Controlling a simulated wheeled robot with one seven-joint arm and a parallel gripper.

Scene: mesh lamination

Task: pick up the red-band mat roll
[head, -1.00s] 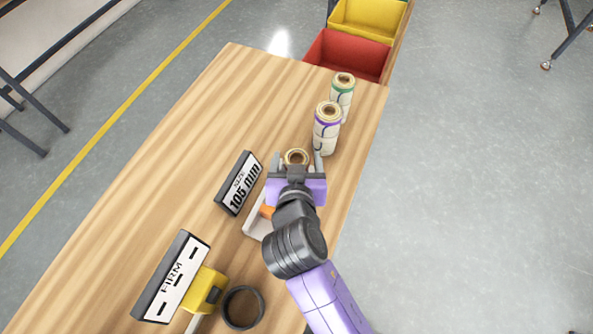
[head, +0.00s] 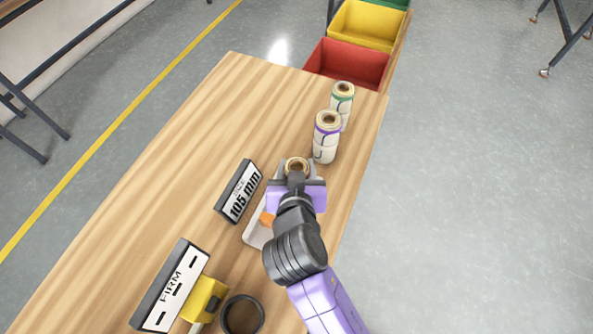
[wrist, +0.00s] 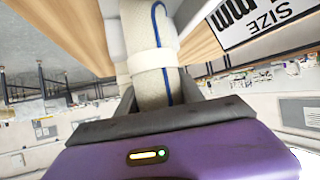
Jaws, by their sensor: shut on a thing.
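My gripper (head: 297,170) is shut on a cream mat roll (head: 297,163) that stands upright near the right edge of the table. In the head view only its top with a brown core shows; my gripper and arm hide the rest. In the wrist view the roll (wrist: 150,62) has a white strap around it and a thin blue line along it. No red band shows on the part I can see. A purple-band roll (head: 326,140) and a green-band roll (head: 342,100) stand upright beyond it.
A "105 mm" size sign (head: 239,192) stands left of my gripper. A "FIRM" sign (head: 170,286), a yellow tool (head: 205,297) and a dark ring (head: 242,315) are nearer. A red bin (head: 347,65) and a yellow bin (head: 367,25) lie past the table's far end. The table's left side is clear.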

